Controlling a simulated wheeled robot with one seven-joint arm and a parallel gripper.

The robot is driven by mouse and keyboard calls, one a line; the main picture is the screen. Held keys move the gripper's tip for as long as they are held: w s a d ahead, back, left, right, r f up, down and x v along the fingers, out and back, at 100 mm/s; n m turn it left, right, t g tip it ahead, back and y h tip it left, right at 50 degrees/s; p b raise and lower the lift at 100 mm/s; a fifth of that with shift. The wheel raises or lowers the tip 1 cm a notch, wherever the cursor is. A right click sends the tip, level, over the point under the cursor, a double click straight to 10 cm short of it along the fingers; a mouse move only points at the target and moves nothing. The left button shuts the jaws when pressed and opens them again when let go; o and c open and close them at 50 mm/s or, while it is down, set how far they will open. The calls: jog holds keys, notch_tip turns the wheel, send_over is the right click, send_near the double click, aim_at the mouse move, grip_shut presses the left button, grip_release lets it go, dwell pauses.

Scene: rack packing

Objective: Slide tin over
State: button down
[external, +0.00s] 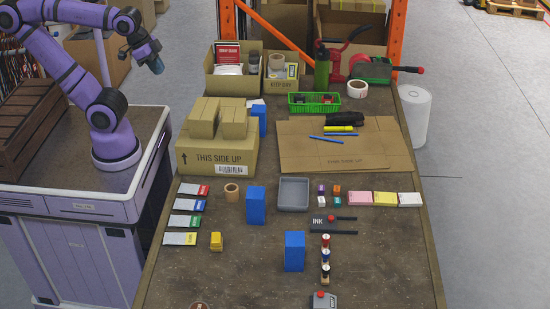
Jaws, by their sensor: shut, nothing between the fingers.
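A shallow grey open tin or tray (293,180) lies on the workbench (190,275), right of a blue upright block (255,205). It looks empty. No other thing is clearly a tin. My gripper (156,68) is raised over the left side, pointing down, far from the grey tin and touching nothing. It is shut and holds nothing.
Small coloured boxes and pink, yellow and white pads (384,198) lie right of the tin. An ink pad (332,219) and a second blue block (294,251) stand in front. Flat cardboard (375,155) lies behind it. The bench's front left is mostly bare.

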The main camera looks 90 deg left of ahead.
aim_at(201, 303)
jog(key=w+d+f+m+g, duration=0.1)
jog(key=w+d+f+m, duration=0.1)
jog(key=w+d, duration=0.3)
jog(key=w+d+f+m, duration=0.1)
jog(key=w+d+m, duration=0.2)
jog(key=w, duration=0.5)
jog(key=w+d+f+m+g+h, duration=0.1)
jog(key=w+d+f+m, duration=0.4)
jog(key=w+d+f, duration=0.65)
jog(key=s+d+f+m+g+h, duration=0.1)
jog(key=s+d+f+m+g, duration=0.2)
jog(key=d+f, duration=1.05)
jog(key=s+d+f+m, duration=0.3)
jog(key=d+f+m, duration=0.2)
jog(key=d+f, duration=0.85)
jog(key=d, duration=0.3)
jog(key=d+f, duration=0.1)
jog(key=d, duration=0.5)
jog(key=shift+w+d+f, duration=0.1)
jog(key=shift+w+f, duration=0.1)
jog(key=shift+f, duration=0.65)
jog(key=shift+s+f, duration=0.1)
jog(key=shift+f, duration=0.1)
